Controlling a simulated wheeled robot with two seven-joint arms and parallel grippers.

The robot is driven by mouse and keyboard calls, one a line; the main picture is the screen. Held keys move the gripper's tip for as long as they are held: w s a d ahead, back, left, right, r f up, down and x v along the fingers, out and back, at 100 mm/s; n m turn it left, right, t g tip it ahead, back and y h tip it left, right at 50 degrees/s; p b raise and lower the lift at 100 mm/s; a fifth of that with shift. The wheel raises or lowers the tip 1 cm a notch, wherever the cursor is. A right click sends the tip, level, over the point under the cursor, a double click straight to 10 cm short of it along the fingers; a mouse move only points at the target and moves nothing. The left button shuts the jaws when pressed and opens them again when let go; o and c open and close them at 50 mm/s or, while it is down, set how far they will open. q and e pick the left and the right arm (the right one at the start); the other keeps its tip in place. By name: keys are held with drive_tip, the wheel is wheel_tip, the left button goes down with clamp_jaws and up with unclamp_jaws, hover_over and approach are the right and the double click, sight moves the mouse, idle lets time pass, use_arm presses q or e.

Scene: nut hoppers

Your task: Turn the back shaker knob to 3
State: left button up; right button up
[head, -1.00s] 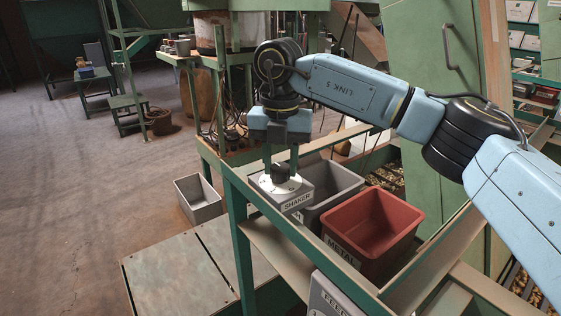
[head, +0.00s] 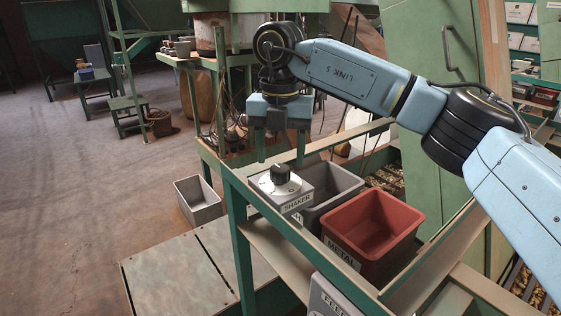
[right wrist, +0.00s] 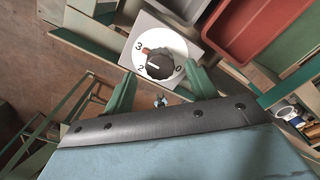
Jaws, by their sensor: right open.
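The shaker knob (head: 281,173) is a black knob on a white dial, on a grey box labelled SHAKER (head: 297,200) at the rail's corner. In the right wrist view the knob (right wrist: 160,63) shows a pale line facing left, near the 2. A red mark lies by the 3, and a 0 is at right. My right gripper (head: 280,157) is open above the knob, pointing down, its fingers on either side and clear of it. It also shows in the right wrist view (right wrist: 160,76), with nothing between the fingers. My left gripper is out of view.
A grey bin (head: 333,190) and a red bin labelled METAL (head: 346,254) stand beside the box inside the green frame (head: 238,225). A grey box with a partly visible label (head: 335,296) is at the front. A grey tray (head: 199,201) stands on the floor at left.

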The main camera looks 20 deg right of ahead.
sight(280, 167)
wheel_tip(280, 167, up, 11)
drive_tip(key=shift+f, duration=0.15)
